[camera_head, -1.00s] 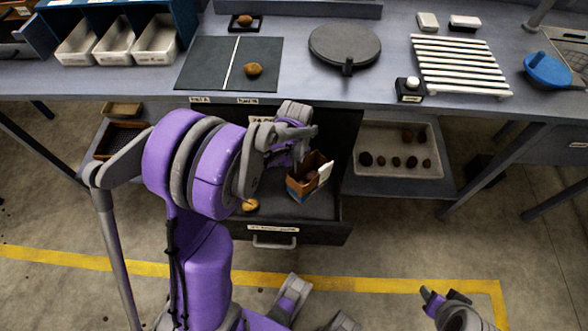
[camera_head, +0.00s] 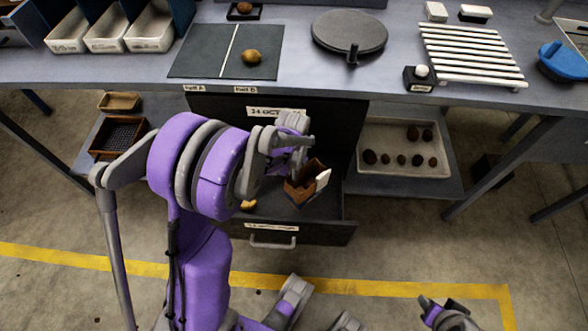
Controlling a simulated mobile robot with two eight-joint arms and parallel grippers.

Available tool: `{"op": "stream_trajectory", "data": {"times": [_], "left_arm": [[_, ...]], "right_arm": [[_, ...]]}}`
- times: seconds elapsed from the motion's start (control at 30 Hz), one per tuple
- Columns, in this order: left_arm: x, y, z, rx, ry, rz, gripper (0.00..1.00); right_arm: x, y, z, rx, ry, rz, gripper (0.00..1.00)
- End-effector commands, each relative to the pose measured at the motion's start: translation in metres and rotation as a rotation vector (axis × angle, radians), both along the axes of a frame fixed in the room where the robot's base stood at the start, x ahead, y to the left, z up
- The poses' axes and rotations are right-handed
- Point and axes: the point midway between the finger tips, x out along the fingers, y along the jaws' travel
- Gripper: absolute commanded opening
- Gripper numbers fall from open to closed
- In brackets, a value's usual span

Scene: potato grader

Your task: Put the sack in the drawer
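The sack (camera_head: 302,190) is a small brown open-topped bag with a white flap on its right side. It is slightly tilted, over or inside the open dark drawer (camera_head: 325,229) below the bench. My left gripper (camera_head: 297,164) is at the sack's upper left edge and appears shut on it; the arm partly hides the fingers. I cannot tell whether the sack's bottom touches the drawer floor. My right gripper (camera_head: 428,305) is low at the right, away from the drawer, and its fingers are too small to judge.
A yellowish potato (camera_head: 248,205) lies in the drawer, partly behind my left arm. A shelf tray (camera_head: 440,168) with several dark potatoes stands right of the drawer. The bench above holds a dark mat (camera_head: 195,62), a round grey plate (camera_head: 350,32) and a white slatted rack (camera_head: 470,55).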

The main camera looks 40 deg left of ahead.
Motion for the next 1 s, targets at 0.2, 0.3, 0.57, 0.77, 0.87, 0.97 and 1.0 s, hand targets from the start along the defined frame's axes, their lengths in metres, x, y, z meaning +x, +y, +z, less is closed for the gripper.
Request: {"op": "stream_trajectory", "data": {"times": [0.2, 0.3, 0.57, 0.77, 0.87, 0.97, 1.0], "left_arm": [[0.0, 0.0, -0.026, 0.0, 0.001, 0.0, 0.0], [0.0, 0.0, -0.036, 0.0, 0.001, 0.0, 0.0], [0.0, 0.0, -0.062, 0.0, 0.001, 0.0, 0.0], [0.0, 0.0, -0.082, 0.0, 0.001, 0.0, 0.0], [0.0, 0.0, -0.092, 0.0, 0.0, 0.0, 0.0], [0.0, 0.0, -0.1, 0.0, 0.001, 0.0, 0.0], [0.0, 0.0, -0.103, 0.0, 0.001, 0.0, 0.0]], "right_arm": [[0.001, 0.0, -0.02, 0.0, 0.007, 0.0, 0.47], [0.001, 0.0, -0.027, 0.0, 0.009, 0.0, 0.47], [0.002, 0.0, -0.047, 0.0, 0.016, 0.0, 0.47], [0.004, 0.0, -0.065, 0.0, 0.022, 0.0, 0.47], [0.005, 0.0, -0.073, 0.0, 0.025, 0.0, 0.47], [0.006, 0.0, -0.08, 0.0, 0.028, 0.0, 0.47], [0.006, 0.0, -0.083, 0.0, 0.028, 0.0, 0.47]]}}
